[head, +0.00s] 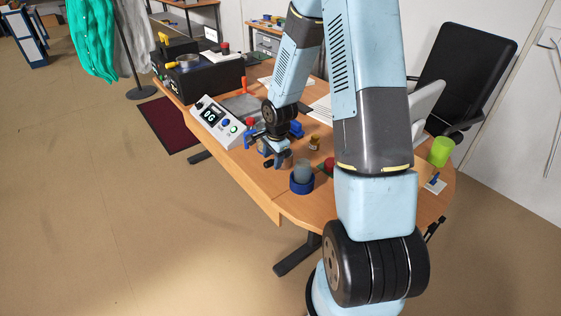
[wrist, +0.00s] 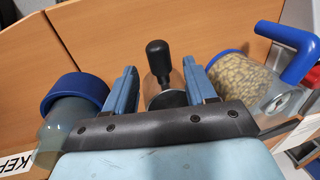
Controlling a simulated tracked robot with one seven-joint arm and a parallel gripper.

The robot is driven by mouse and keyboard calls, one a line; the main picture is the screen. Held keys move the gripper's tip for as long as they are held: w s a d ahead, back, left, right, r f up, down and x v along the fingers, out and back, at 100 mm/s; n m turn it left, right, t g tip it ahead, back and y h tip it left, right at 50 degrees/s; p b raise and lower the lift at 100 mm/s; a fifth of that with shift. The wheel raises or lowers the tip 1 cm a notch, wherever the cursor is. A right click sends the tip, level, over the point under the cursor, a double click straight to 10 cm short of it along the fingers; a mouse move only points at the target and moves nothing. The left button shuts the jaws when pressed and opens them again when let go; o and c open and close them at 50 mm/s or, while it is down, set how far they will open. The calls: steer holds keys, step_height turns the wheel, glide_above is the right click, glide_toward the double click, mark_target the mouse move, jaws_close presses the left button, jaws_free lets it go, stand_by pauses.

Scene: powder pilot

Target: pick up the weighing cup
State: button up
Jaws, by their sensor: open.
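In the wrist view a small cup-like piece with a black knobbed handle (wrist: 158,62) lies between my fingers; I take it for the weighing cup. Its lower part is hidden by my gripper's body. My gripper (wrist: 158,82) is open, with one blue finger on each side of the piece and a visible gap on both sides. In the head view my gripper (head: 276,157) is low over the desk, beside a small greyish cup (head: 286,160), partly covered by the fingers.

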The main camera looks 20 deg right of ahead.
mark_target(272, 160)
steer(key=shift+w+a+f, duration=0.1)
steer(key=shift+w+f, duration=0.15)
steer(key=shift+f, duration=0.6)
steer(key=shift+w+f, duration=0.2)
steer(key=shift+f, duration=0.65)
jaws_close()
